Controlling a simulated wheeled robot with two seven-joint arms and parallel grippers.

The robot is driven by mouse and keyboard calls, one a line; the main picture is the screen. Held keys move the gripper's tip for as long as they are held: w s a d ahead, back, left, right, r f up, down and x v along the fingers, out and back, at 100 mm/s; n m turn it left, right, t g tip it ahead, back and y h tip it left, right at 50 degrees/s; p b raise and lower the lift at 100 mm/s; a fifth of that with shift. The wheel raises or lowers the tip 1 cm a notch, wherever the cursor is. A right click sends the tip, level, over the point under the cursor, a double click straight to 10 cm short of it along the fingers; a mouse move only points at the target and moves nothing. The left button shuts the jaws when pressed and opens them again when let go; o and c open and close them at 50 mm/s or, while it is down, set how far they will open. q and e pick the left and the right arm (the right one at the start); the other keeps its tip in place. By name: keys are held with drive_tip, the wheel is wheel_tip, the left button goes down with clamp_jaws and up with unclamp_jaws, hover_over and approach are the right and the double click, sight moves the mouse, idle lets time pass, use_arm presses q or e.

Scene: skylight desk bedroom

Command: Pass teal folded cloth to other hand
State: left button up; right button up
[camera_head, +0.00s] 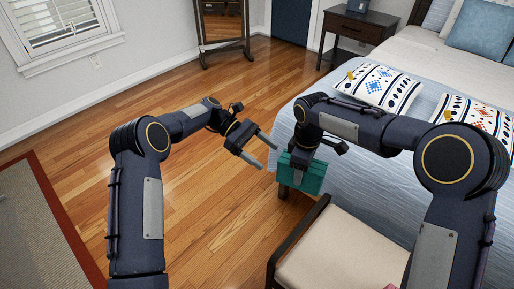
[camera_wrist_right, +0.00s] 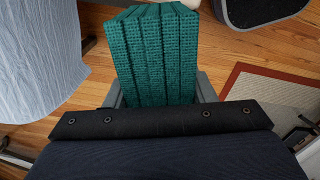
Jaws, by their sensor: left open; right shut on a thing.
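The teal folded cloth (camera_head: 309,178) hangs below my right gripper (camera_head: 296,160) in the head view, beside the bed's near corner. In the right wrist view the cloth (camera_wrist_right: 152,52) stands between the two grey fingers of the right gripper (camera_wrist_right: 160,90), which is shut on it; its layered folds face the camera. My left gripper (camera_head: 266,150) is open and empty, to the left of the cloth and slightly higher in the picture. Its fingers point toward the cloth, with a small gap between. Part of the cloth's top is hidden by my right gripper.
A cushioned seat (camera_head: 345,255) with a dark frame stands below the cloth. The bed (camera_head: 350,150) with a blue cover and patterned pillows (camera_head: 378,84) is at the right. A nightstand (camera_head: 355,28) and a mirror stand (camera_head: 222,25) are at the back.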

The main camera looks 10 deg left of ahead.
sight(289, 173)
use_arm(q)
drive_tip(key=x, duration=1)
drive_tip(key=shift+s, duration=0.1)
drive_tip(key=c, duration=0.8)
drive_tip(key=shift+c, duration=1.4)
use_arm(e)
drive_tip(key=o, duration=1.1)
drive_tip(key=shift+r, duration=0.1)
